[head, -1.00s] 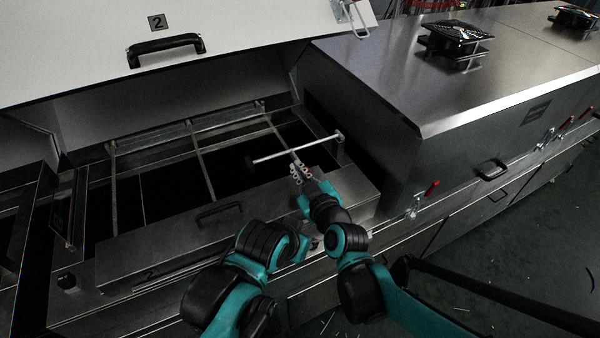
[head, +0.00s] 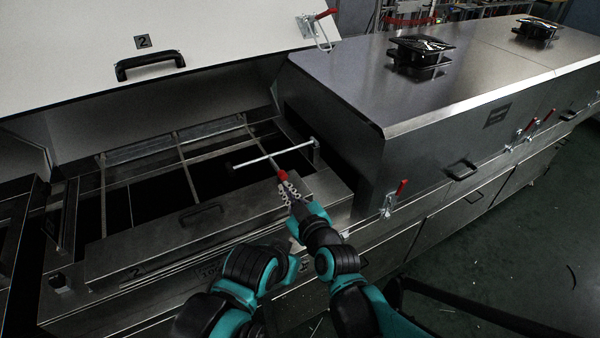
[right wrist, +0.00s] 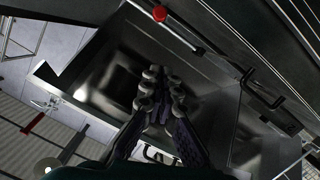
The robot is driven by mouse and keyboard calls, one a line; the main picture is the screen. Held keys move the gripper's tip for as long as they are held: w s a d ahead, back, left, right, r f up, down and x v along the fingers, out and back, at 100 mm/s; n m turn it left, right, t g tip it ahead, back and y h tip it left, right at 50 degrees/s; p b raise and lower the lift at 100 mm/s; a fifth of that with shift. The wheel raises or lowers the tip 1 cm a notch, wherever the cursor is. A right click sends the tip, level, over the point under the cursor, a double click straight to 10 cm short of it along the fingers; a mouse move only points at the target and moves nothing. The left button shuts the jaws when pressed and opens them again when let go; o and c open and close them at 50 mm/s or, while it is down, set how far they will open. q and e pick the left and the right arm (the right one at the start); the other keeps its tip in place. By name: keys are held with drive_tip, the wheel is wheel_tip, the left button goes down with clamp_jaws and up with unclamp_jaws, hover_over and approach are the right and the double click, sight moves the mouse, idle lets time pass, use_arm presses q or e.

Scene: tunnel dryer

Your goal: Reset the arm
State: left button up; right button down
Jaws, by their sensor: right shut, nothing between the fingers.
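My right gripper (head: 288,188) is shut and empty, with pale linked fingers, above the front edge of the open dryer section. In the right wrist view its fingertips (right wrist: 160,82) are close together with nothing between them. A red grip (head: 281,175) on a pale rod shows just beyond the fingertips in the head view.
The raised white lid (head: 70,45), marked 2, stands over the open bay. A pale crossbar (head: 275,155) spans part of it. A closed steel hood (head: 400,85) with red-handled clamps (head: 395,198) stands to the right.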

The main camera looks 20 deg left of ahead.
drive_tip(key=d+f+m+h, duration=0.2)
drive_tip(key=d+m+h, duration=0.4)
drive_tip(key=d, duration=1.7)
drive_tip(key=s+d+f+m+g+h, duration=0.2)
drive_tip(key=s+d+m, duration=0.2)
drive_tip(key=d, duration=0.5)
drive_tip(key=s+d+f+m+g+h, duration=0.2)
drive_tip(key=s+d+f+m+h, duration=0.1)
drive_tip(key=s+d, duration=0.5)
drive_tip(key=shift+s+d+f+m, duration=0.35)
drive_tip(key=shift+s+d+m, duration=0.05)
drive_tip(key=shift+d, duration=0.75)
drive_tip(key=shift+a, duration=0.1)
